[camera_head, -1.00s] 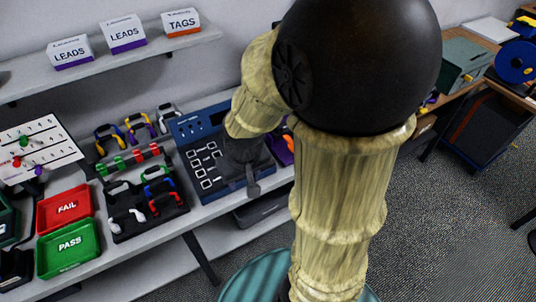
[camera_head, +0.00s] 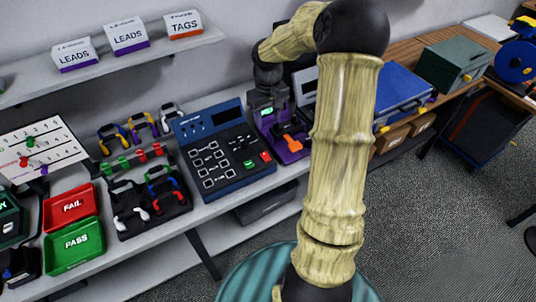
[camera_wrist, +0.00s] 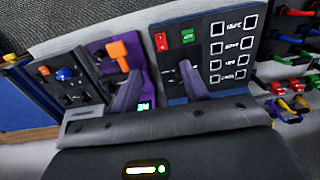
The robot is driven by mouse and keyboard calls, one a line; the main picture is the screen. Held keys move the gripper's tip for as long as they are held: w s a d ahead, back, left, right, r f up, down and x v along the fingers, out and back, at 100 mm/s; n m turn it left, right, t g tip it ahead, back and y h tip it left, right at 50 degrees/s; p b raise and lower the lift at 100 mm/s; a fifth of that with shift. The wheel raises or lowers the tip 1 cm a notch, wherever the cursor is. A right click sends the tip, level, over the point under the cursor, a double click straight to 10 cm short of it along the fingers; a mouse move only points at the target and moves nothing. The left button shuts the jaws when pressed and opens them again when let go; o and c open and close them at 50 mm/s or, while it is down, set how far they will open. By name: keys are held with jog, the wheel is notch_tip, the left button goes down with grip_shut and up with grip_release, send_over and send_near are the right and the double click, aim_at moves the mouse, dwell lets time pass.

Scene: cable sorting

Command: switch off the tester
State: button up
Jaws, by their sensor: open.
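The tester (camera_head: 232,172) is a navy-blue panel on the bench, with a dark display, rows of white-framed sockets, a green button (camera_head: 248,164) and a red button (camera_head: 266,156). In the wrist view the red button (camera_wrist: 160,41) and the green button (camera_wrist: 188,34) show near the top of the tester (camera_wrist: 205,60). My gripper (camera_wrist: 158,88) is open and empty, its fingers apart in front of the purple unit and the tester. In the head view my wrist is above the back of the purple unit, right of the tester, and the fingertips are hard to make out.
A purple unit (camera_head: 288,153) with an orange lever (camera_head: 293,142) stands right of the tester. A black rack (camera_head: 150,212) with coloured leads and the red FAIL (camera_head: 70,207) and green PASS (camera_head: 75,246) trays lie to the left. A shelf (camera_head: 150,65) with boxes hangs above.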

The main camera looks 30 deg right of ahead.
aim_at(268, 160)
jog(key=shift+f, duration=0.1)
notch_tip(268, 160, down, 17)
jog(key=shift+f+p, duration=0.15)
jog(key=shift+p, duration=1.1)
